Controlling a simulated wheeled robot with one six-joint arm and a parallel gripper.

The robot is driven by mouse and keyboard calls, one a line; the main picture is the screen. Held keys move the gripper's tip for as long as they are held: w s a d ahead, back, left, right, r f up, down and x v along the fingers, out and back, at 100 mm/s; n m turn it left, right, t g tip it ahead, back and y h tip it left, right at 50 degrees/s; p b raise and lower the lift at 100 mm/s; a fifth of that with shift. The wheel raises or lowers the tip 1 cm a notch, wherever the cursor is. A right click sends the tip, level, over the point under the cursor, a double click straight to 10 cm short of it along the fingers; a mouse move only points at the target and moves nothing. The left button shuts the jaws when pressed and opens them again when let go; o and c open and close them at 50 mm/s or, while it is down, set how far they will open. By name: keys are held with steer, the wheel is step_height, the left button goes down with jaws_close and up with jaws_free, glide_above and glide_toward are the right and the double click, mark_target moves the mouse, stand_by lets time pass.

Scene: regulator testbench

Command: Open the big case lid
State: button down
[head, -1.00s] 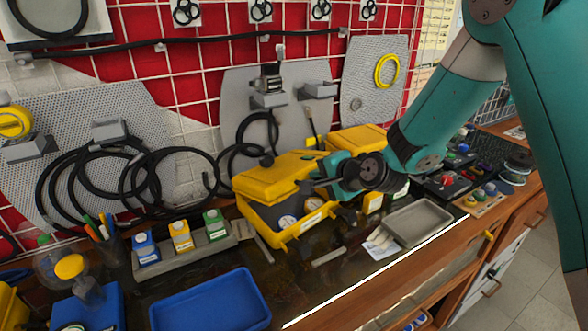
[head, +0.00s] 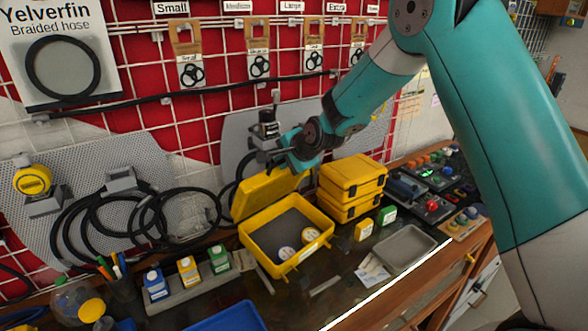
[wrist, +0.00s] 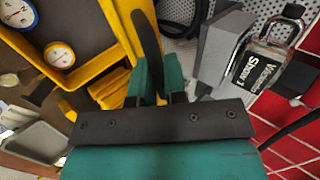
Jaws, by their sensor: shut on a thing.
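The big yellow case (head: 290,262) stands on the bench with its lid (head: 262,196) raised steeply at the back. Its grey inside shows two round dial gauges (head: 285,253), which also show in the wrist view (wrist: 60,55). My gripper (head: 279,162) is at the lid's upper edge and shut on it. In the wrist view my gripper (wrist: 158,82) has its teal fingers close together beside the yellow lid (wrist: 120,30). The exact contact at the fingertips is partly hidden.
Two stacked yellow cases (head: 352,188) stand right of the big case, with a grey tray (head: 408,247) further right. Black hoses (head: 150,215) hang on the left panel. A bottle (wrist: 265,55) on a grey shelf (wrist: 222,45) is close to my gripper.

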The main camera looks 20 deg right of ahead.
steer(key=shift+w+a+r, duration=0.15)
steer(key=shift+w+a, duration=0.35)
steer(key=shift+w, duration=0.05)
steer(key=c, duration=1.2)
jaws_free()
steer(key=shift+d, duration=0.15)
steer(key=shift+r, duration=0.1)
steer(key=b+v, duration=0.5)
steer(key=v, duration=1.2)
